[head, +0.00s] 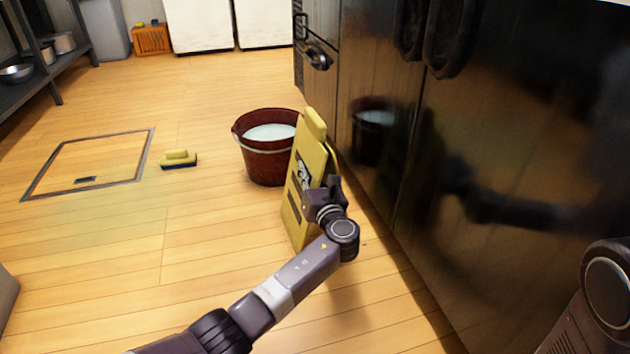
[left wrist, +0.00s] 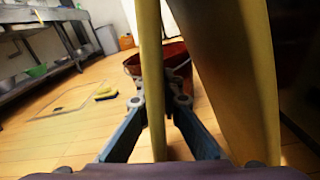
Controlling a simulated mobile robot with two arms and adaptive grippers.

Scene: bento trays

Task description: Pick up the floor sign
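The yellow floor sign (head: 308,180) stands upright on the wooden floor, close beside the dark cabinet front. My left gripper (head: 334,182) is at the sign's right side in the head view. In the left wrist view, the fingers of my left gripper (left wrist: 155,92) lie on both sides of one thin yellow panel of the sign (left wrist: 152,45) and close in on it. The sign's other panel (left wrist: 235,70) stands to the right, outside the fingers. The sign's lower part is partly hidden by my arm in the head view. My right gripper is not seen.
A dark red bucket (head: 262,158) of whitish liquid stands just behind the sign. The dark cabinet (head: 440,150) closes off the right. A yellow brush (head: 179,159) and a floor hatch (head: 60,183) lie to the left. Floor at the front left is clear.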

